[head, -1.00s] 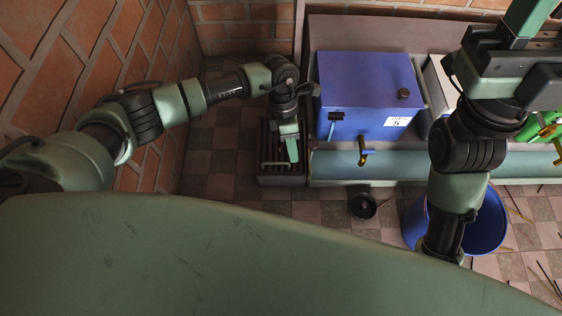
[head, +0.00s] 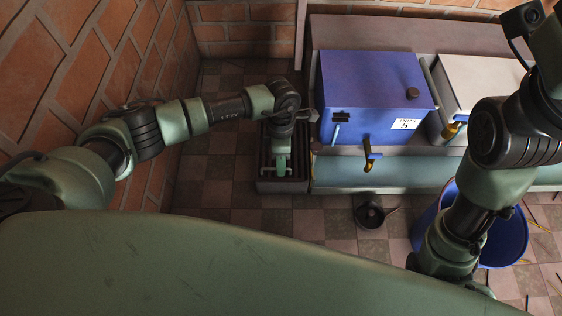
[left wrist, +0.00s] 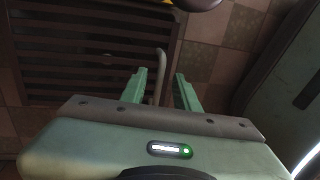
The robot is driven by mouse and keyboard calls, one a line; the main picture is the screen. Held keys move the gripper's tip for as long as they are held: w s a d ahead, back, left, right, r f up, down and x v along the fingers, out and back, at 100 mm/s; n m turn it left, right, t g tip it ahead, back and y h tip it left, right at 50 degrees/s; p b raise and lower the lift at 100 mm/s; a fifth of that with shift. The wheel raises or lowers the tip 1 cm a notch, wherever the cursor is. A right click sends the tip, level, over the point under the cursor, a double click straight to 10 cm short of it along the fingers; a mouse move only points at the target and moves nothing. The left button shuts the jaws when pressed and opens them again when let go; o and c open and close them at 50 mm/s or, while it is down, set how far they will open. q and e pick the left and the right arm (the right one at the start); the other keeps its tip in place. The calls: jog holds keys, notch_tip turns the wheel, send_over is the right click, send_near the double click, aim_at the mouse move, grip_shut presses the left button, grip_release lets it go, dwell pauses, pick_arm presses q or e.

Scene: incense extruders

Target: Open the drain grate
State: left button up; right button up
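The drain grate (head: 266,172) is a dark slatted metal panel set low in the floor, beside the blue box. In the left wrist view the grate (left wrist: 90,55) fills the upper left. A thin curved grey handle (left wrist: 161,62) stands up near its right side. My left gripper (head: 283,163) points down over the grate. In the left wrist view its green fingers (left wrist: 160,88) are apart, with the handle showing between them; I cannot tell whether either finger touches it. My right arm shows at the right of the head view, but its fingers are out of frame.
A blue box (head: 375,95) with a brass tap (head: 371,157) stands right of the grate, above a bluish trough (head: 410,172). A pale box (head: 480,85) is farther right. A small black bowl (head: 370,215) and a blue bucket (head: 512,235) stand on the tiles. Brick walls bound the left and back.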

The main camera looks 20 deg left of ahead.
pick_arm(q)
grip_shut()
dwell(1.4)
